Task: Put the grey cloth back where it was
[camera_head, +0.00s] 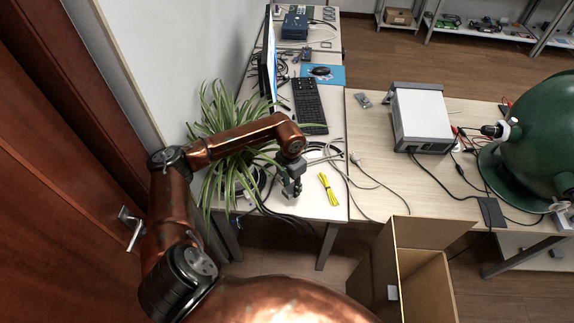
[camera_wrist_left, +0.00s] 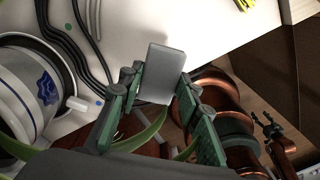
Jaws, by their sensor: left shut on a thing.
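My left gripper (camera_head: 291,188) is over the front end of the white desk, beside the plant. In the left wrist view, its green-padded fingers (camera_wrist_left: 158,88) are shut on the grey cloth (camera_wrist_left: 165,66). The cloth looks like a flat, stiff grey rectangle sticking out past the fingertips. Its lower part is hidden between the fingers. In the head view the cloth cannot be told apart from the grey gripper. Whether it touches the desk top is not clear.
A spider plant (camera_head: 222,130) crowds the left side. A yellow cable bundle (camera_head: 328,188) lies to the right. An open cardboard box (camera_head: 420,262) stands below the desk edge.

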